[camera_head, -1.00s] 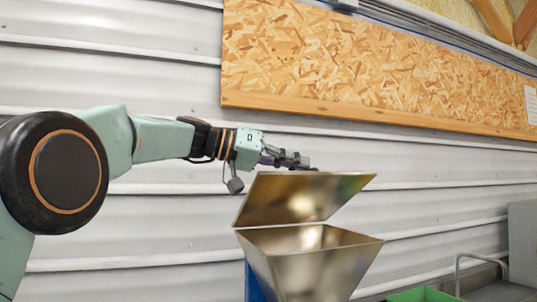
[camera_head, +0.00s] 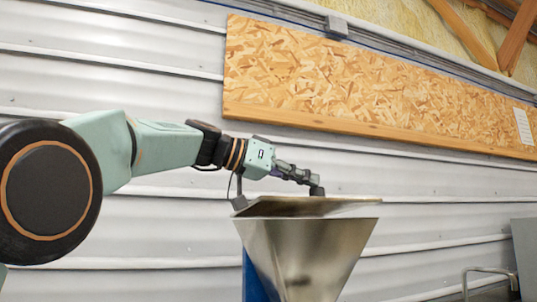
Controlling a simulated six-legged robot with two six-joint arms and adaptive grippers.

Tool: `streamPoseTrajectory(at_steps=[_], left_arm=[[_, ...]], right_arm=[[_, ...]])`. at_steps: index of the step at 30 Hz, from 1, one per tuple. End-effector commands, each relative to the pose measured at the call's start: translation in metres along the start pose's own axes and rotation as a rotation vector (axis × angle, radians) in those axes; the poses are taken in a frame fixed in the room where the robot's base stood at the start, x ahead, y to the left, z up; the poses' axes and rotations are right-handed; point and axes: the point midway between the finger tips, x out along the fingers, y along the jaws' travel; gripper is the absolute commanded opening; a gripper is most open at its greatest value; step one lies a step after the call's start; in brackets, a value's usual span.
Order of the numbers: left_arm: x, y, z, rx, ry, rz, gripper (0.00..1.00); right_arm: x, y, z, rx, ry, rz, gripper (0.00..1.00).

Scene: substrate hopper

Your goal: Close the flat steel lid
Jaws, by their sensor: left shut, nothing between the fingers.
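The flat steel lid (camera_head: 300,207) lies nearly level just over the mouth of the steel hopper (camera_head: 305,255), and I see it almost edge-on. A thin dark gap seems to show under its left part; I cannot tell whether it rests fully on the rim. My left gripper (camera_head: 317,189) is shut and empty, its fingertips at the top of the lid near its middle, touching it or very close. My right gripper is not in view.
A blue support (camera_head: 254,278) stands under the hopper's left side. A grey metal handle (camera_head: 487,277) and a grey panel (camera_head: 525,258) are at the lower right. A corrugated wall with a chipboard panel (camera_head: 360,85) is behind.

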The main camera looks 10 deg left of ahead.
Motion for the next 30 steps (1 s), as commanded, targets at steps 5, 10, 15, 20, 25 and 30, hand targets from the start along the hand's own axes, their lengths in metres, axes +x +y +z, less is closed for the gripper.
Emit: streamPoseTrajectory(at_steps=[5,10,15,20,25,30], left_arm=[[0.004,0.003,0.016,0.057,0.001,-0.015,0.0],[0.005,0.005,0.022,0.094,0.001,-0.024,0.0],[0.006,0.006,0.025,0.117,0.001,-0.029,0.0],[0.007,0.006,0.027,0.126,0.0,-0.031,0.0],[0.007,0.006,0.028,0.127,-0.003,-0.032,0.0],[0.007,0.005,0.029,0.126,-0.005,-0.031,0.0]], right_arm=[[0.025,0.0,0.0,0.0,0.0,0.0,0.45],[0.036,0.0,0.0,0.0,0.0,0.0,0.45],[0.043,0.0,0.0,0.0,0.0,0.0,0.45],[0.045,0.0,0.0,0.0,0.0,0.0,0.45],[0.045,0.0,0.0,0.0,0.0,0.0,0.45],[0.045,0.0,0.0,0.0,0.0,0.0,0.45]])
